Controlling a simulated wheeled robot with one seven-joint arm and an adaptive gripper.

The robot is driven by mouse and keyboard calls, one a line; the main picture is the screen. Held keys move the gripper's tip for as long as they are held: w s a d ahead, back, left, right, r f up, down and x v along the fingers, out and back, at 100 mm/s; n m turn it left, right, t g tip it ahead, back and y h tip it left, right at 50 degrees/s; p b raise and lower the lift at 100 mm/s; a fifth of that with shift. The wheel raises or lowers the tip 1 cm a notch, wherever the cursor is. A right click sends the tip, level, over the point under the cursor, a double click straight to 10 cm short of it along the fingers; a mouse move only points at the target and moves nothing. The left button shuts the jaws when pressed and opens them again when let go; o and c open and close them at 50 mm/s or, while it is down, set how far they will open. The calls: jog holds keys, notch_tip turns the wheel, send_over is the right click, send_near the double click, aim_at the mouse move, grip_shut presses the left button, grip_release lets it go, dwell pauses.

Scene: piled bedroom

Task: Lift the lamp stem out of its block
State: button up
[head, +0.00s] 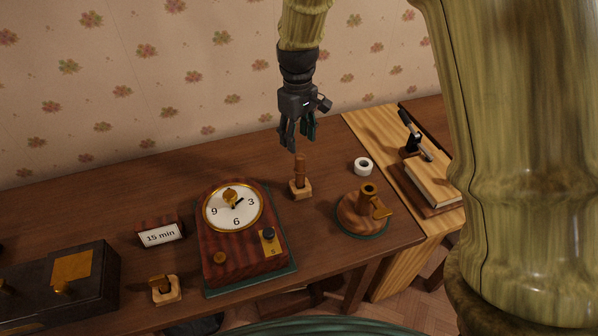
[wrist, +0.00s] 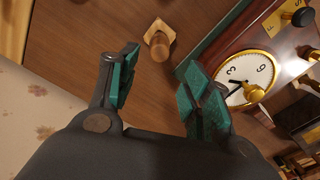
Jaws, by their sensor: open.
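The lamp stem (head: 300,168) is a short reddish-brown wooden rod. It stands upright in a small pale wooden block (head: 301,190) on the brown table, right of the clock. In the wrist view the stem (wrist: 159,48) shows nearly end-on, with its block (wrist: 150,36) behind it. My gripper (head: 297,146) points down just above the stem's top, with its fingers apart and nothing between them. In the wrist view my gripper (wrist: 160,85) shows its two green-padded fingers, with the stem beyond their tips. The stem's lower end is hidden in the block.
A clock (head: 233,208) on a wooden case stands left of the stem. A round lamp base (head: 362,216) with a brass socket and a white tape roll (head: 363,166) are to the right. A "15 min" card (head: 160,235), a dark box (head: 60,282) and another small block (head: 166,290) are farther left.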

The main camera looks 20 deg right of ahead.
aim_at(300, 156)
notch_tip(300, 156, down, 2)
jog(key=shift+f, duration=0.1)
jog(key=shift+s+d+f+p, duration=0.15)
jog(key=shift+f+p, duration=0.35)
jog(key=shift+f, duration=0.55)
jog(key=shift+s+d+f+p, duration=0.15)
jog(key=shift+f+p, duration=0.35)
jog(key=shift+f, duration=1.4)
grip_shut()
